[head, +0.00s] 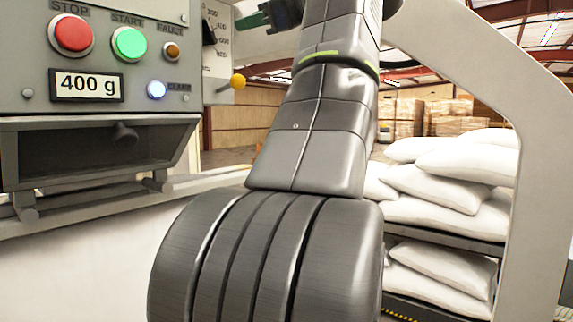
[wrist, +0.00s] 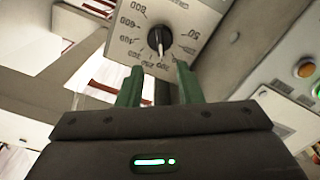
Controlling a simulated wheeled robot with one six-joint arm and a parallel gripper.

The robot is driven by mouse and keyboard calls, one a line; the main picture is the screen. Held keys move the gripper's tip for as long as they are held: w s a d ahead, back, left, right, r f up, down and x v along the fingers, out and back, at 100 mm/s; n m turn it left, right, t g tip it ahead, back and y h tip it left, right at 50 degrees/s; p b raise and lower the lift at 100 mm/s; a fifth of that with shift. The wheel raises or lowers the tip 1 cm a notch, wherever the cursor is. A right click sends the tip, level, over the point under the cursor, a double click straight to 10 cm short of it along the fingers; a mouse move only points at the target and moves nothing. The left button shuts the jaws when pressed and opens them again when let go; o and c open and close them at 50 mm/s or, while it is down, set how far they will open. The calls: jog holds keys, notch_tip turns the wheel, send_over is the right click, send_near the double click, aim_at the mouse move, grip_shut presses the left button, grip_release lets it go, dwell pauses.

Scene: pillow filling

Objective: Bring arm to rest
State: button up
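My gripper (wrist: 159,67) shows in the wrist view with its two green fingers apart and nothing between them. The dial plate (wrist: 193,22) with its black pointer knob (wrist: 156,40) lies just beyond the fingertips; the fingers appear clear of the knob. In the head view my gripper (head: 250,20) is at the top, partly cut off and partly hidden by my arm, to the right of the dial plate (head: 214,28). My arm fills the middle of that view.
A control panel with a red stop button (head: 73,33), a green start button (head: 129,43) and a "400 g" display (head: 87,86) stands at the left. A yellow-knobbed lever (head: 238,81) sticks out beside it. White pillows (head: 440,187) are stacked on a rack at the right, behind a pale frame (head: 545,160).

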aim_at(212, 32)
jog(key=p+x, duration=0.2)
jog(key=x, duration=0.9)
jog(key=shift+r, duration=0.1)
jog(key=m+p, duration=0.1)
jog(key=m, duration=0.1)
jog(key=shift+s+d+m, duration=0.1)
jog(key=shift+m, duration=0.3)
jog(key=m+p, duration=0.2)
jog(key=m, duration=0.4)
jog(key=shift+p, duration=0.3)
dwell(0.5)
